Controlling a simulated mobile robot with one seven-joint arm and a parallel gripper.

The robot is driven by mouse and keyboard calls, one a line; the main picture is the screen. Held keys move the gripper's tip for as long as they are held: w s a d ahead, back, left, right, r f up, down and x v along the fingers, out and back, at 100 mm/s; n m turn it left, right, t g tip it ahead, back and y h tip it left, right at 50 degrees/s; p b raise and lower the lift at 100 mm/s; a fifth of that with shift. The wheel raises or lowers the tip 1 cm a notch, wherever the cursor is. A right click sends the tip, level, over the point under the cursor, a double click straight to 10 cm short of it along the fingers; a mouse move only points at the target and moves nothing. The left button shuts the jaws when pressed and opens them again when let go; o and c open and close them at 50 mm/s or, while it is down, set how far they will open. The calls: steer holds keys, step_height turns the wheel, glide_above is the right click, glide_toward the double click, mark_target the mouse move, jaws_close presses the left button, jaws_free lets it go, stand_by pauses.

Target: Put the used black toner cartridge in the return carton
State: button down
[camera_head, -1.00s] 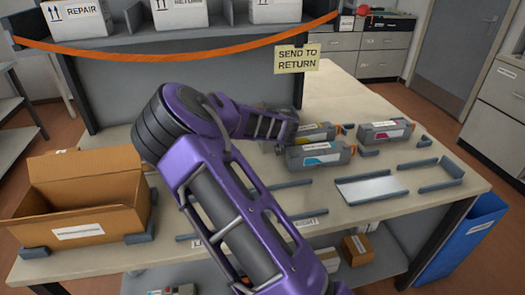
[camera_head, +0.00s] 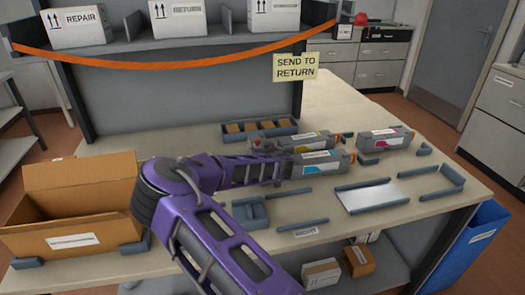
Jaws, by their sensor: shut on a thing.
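My gripper (camera_head: 284,171) is at the left end of a grey cartridge with a cyan label (camera_head: 318,160). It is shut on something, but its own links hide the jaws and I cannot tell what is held. Behind it lies a grey cartridge with a yellow label (camera_head: 312,138). A dark grey part with a reddish spot (camera_head: 259,144) shows just left of that; I cannot tell whose part it is. I cannot make out a black-labelled cartridge. An open brown carton (camera_head: 112,232) with a white label stands at the left; the label is too small to read.
A magenta-labelled cartridge (camera_head: 384,138) lies to the right. A grey tray with brown blocks (camera_head: 260,132) lies behind. Low grey rails, a pale plate (camera_head: 370,197) and a small grey holder (camera_head: 252,212) are at the front. A "SEND TO RETURN" sign (camera_head: 296,67) hangs above.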

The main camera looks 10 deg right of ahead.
steer(key=shift+c, duration=0.6)
jaws_free()
steer(key=shift+o, duration=0.6)
